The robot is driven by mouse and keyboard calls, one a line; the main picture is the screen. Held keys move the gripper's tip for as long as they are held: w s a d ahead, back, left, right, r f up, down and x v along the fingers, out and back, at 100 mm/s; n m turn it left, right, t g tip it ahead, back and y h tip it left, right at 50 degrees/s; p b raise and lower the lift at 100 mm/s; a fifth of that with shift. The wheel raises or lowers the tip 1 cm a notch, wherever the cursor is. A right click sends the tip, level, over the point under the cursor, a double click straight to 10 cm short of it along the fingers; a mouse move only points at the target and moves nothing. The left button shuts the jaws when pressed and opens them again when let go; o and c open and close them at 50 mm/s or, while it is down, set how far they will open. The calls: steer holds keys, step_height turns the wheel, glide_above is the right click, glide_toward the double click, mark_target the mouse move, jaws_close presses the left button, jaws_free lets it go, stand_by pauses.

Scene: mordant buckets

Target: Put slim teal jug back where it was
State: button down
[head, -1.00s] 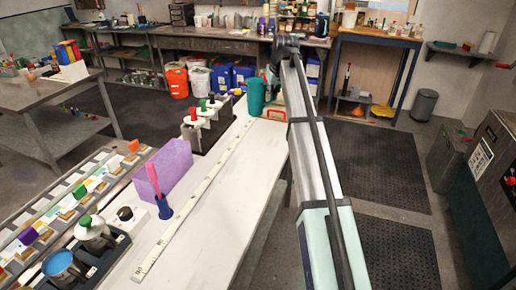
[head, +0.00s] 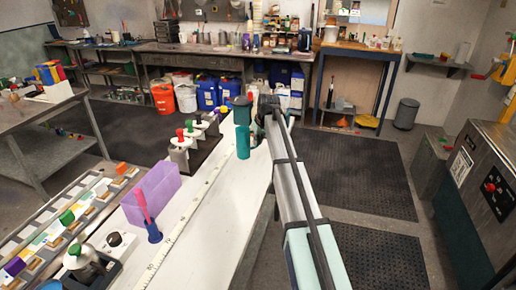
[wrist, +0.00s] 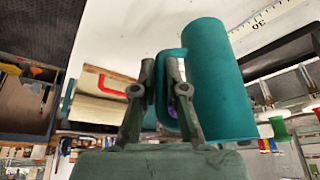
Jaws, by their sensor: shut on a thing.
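The slim teal jug (wrist: 220,85) is large and close in the wrist view. My gripper (wrist: 162,68) is shut on its handle, beside the body. In the head view the jug (head: 243,142) shows over the far part of the white bench, left of my arm's end; I cannot tell if its base touches the bench. A second teal vessel (head: 242,112) with a dark top shows just behind it. My arm hides part of the bench there.
A long ruler (head: 195,205) lies along the white bench (head: 222,215). White-topped containers with coloured knobs (head: 180,145) and a purple box (head: 152,193) stand to its left. A box with a red handle (wrist: 105,85) is beside my gripper in the wrist view.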

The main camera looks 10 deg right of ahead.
steer(key=shift+f+p, duration=0.6)
steer(key=shift+f, duration=1.9)
steer(key=shift+f, duration=0.15)
steer(key=c, duration=1.2)
jaws_free()
steer(key=b+v, duration=0.3)
steer(key=v, duration=0.9)
